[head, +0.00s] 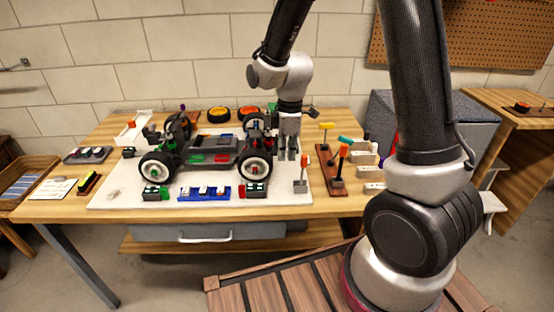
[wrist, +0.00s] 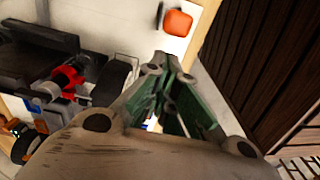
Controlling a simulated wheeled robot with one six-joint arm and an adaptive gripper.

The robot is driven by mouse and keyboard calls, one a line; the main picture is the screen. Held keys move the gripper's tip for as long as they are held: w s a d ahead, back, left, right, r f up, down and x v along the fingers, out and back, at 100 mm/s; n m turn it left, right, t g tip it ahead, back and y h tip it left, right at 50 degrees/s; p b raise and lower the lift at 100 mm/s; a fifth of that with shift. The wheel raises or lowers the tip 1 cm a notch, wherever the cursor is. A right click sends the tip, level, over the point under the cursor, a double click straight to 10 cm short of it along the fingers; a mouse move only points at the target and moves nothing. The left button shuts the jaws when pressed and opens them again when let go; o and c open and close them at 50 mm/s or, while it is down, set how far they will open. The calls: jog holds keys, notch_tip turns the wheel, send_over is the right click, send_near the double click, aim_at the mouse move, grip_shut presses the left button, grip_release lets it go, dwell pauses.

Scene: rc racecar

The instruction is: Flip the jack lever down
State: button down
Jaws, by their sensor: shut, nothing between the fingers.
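The jack lever (head: 303,174), with an orange tip and a pale base, stands upright near the right front of the white mat (head: 120,196). In the wrist view an orange tip (wrist: 178,22), apparently the same lever's, shows just beyond my fingertips. My gripper (head: 287,156) points down between the car's right side and the lever, a little behind the lever. Its fingers (wrist: 160,66) are shut and empty, apart from the orange tip in the wrist view. The RC car (head: 212,152) sits on the mat, left of my gripper. The lever's foot is not visible in the wrist view.
A brown board (head: 327,178) with orange- and yellow-tipped levers stands right of the mat. A blue tray (head: 205,193) and small dark blocks lie in front of the car. The table's front edge (head: 200,215) is close to the lever.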

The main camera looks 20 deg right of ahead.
aim_at(304, 155)
jog(key=d+y, duration=0.2)
jog(key=d, duration=0.1)
jog(key=s+d, duration=0.1)
jog(key=shift+d+r+t+y, duration=0.4)
jog(key=s+d+f, duration=0.2)
jog(key=d, duration=0.4)
jog(key=shift+d, duration=0.15)
jog(key=shift+s, duration=0.25)
notch_tip(304, 155, up, 3)
jog(key=w+a, duration=0.1)
jog(key=a, duration=0.2)
jog(key=s+d+r, duration=0.2)
jog(key=d+r, duration=0.3)
jog(key=d, duration=0.3)
jog(key=shift+d, duration=0.25)
